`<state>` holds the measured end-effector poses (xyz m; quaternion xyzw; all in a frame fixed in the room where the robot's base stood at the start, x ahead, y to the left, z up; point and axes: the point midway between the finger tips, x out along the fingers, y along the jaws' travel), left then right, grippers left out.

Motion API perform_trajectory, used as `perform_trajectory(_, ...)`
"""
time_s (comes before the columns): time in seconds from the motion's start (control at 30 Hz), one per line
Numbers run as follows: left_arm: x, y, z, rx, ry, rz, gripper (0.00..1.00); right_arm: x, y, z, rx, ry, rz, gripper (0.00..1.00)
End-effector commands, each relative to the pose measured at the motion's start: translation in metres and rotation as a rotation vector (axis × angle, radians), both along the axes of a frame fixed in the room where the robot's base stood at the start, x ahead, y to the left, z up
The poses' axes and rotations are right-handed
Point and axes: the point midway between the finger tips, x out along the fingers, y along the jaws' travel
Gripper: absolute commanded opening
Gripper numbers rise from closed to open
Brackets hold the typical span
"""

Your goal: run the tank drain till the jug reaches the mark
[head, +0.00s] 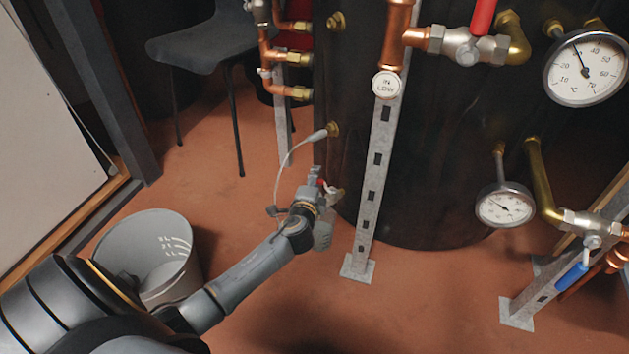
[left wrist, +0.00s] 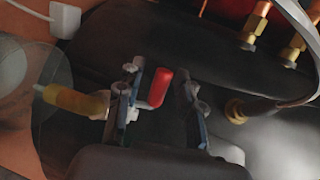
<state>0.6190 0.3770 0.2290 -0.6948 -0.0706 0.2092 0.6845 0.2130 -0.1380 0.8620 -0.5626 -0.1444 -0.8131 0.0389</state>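The black tank (head: 345,110) stands at the centre of the head view. Low on its left side is a brass drain valve (head: 337,195) with a small red lever, mostly hidden by my gripper. My left gripper (head: 318,178) is at this valve. In the left wrist view its two fingers (left wrist: 163,98) are apart, with the red lever (left wrist: 158,88) between them, nearer the left finger. The yellowish drain spout (left wrist: 75,100) points left, over a translucent rounded vessel (left wrist: 50,85), perhaps the jug. Its mark and water level cannot be made out. My right gripper is not in view.
A grey bucket (head: 125,243) with white marks stands on the floor at left. A pale cable (head: 280,170) runs from a tank fitting down by my gripper. A metal upright (head: 368,180) stands just right of the valve. A dark chair (head: 205,45) is behind.

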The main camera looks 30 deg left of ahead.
Motion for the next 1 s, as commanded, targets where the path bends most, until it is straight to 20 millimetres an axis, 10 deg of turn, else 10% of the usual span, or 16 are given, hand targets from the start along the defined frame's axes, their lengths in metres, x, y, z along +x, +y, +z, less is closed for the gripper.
perform_trajectory(0.17,0.000,0.000,0.000,0.000,0.000,0.000,0.00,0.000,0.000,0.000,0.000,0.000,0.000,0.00)
perform_trajectory(1.0,0.015,0.001,0.000,-0.003,-0.001,-0.319,0.00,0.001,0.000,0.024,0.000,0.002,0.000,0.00)
